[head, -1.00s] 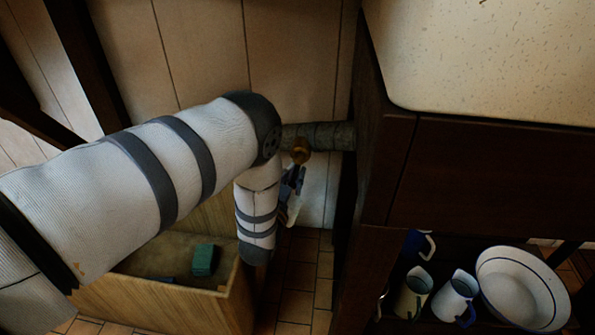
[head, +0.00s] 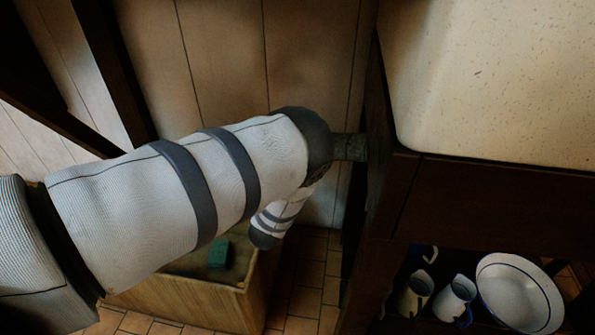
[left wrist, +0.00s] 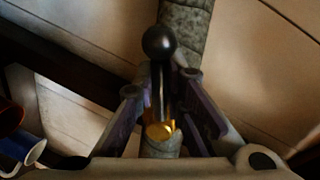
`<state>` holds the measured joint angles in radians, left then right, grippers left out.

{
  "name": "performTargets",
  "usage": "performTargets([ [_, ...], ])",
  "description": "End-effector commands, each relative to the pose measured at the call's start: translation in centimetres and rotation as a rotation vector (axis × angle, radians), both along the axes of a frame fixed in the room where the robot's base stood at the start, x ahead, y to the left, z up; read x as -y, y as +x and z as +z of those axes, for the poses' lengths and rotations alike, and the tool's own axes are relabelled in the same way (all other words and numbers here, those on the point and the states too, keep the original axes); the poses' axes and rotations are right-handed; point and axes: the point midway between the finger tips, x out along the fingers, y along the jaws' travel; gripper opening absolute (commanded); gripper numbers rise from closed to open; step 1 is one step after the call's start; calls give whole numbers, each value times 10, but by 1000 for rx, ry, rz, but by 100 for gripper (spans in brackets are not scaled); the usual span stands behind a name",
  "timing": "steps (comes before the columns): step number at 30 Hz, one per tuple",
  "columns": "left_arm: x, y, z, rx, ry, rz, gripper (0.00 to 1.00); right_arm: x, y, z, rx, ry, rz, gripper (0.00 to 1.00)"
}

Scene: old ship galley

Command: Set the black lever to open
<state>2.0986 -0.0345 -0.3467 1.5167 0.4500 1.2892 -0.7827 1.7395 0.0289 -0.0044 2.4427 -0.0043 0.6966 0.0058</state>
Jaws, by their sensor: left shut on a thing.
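The black lever (left wrist: 160,90), a dark rod with a round ball end, stands between the fingers of my left gripper (left wrist: 161,98) in the left wrist view. The gripper is shut on the lever. A brass fitting (left wrist: 161,131) shows at the lever's base, and a mottled grey-green pipe (left wrist: 184,35) runs behind it. In the head view the pipe (head: 350,146) comes out from the side of the dark cabinet. There my arm hides the lever and the left gripper. My right gripper is in neither view.
The dark wooden cabinet (head: 480,205) with a pale speckled top stands at the right. Its lower shelf holds jugs (head: 457,297) and a white basin (head: 518,293). A wooden crate (head: 205,303) with a green block (head: 218,254) stands on the floor below my arm.

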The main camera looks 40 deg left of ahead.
Motion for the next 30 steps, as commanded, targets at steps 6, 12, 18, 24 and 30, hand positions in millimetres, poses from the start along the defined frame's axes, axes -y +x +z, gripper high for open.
performTargets([
  [6,-3,-4,7,-93,140,1,0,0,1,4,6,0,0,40],
  [12,-4,-4,12,-150,234,3,0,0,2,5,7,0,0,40],
  [18,-4,-5,15,-187,290,3,0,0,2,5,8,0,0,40],
  [24,-5,-5,16,-201,314,4,0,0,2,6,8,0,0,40],
  [30,-6,-5,16,-202,316,4,0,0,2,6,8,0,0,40],
])
